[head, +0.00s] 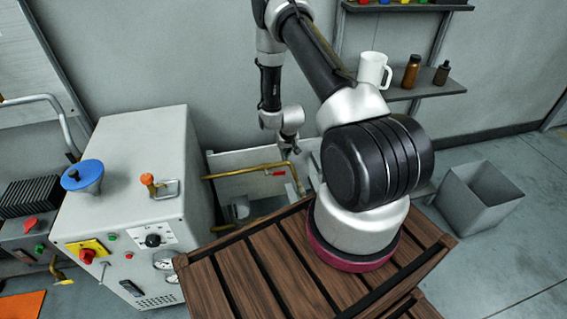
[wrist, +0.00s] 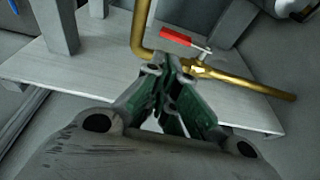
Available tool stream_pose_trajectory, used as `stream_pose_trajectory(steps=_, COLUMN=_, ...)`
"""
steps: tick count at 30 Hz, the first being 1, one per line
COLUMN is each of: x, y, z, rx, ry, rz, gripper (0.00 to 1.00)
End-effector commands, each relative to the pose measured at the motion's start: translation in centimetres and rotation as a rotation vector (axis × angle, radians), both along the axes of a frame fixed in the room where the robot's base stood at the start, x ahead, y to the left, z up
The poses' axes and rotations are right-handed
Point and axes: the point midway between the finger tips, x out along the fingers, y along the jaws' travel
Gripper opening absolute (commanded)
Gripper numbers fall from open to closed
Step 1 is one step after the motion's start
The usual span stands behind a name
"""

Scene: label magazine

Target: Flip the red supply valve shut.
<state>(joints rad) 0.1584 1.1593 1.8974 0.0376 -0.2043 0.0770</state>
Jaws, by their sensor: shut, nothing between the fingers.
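The red supply valve handle (wrist: 176,37) is a short red lever on a metal stem, joined to a valve on a brass pipe (wrist: 245,82). In the wrist view it lies roughly along the pipe, just beyond my fingertips. The handle also shows small in the head view (head: 277,173), by the pipe's bend. My gripper (wrist: 174,66) is shut and empty, its green-sided fingers together. The tips overlap the pipe near the valve in the picture; I cannot tell whether they touch it. In the head view my gripper (head: 291,148) hangs above the pipe.
A grey bin (head: 478,200) stands at right. A shelf (head: 425,86) holds a mug and bottles. A pale board (wrist: 75,80) lies beneath the pipe.

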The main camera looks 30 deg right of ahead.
Motion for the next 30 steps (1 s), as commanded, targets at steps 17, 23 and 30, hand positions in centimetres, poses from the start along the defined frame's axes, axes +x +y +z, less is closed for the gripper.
stream_pose_trajectory(steps=17, x=-1.7, y=-0.1, z=5.4, rx=0.0, ry=0.0, rz=0.0, gripper=0.0)
stream_pose_trajectory(steps=23, x=-1.7, y=-0.2, z=5.3, rx=0.0, ry=0.0, rz=-0.003, gripper=0.0)
stream_pose_trajectory(steps=30, x=-2.3, y=-5.0, z=5.4, rx=-0.011, ry=-0.005, rz=-0.003, gripper=0.0)
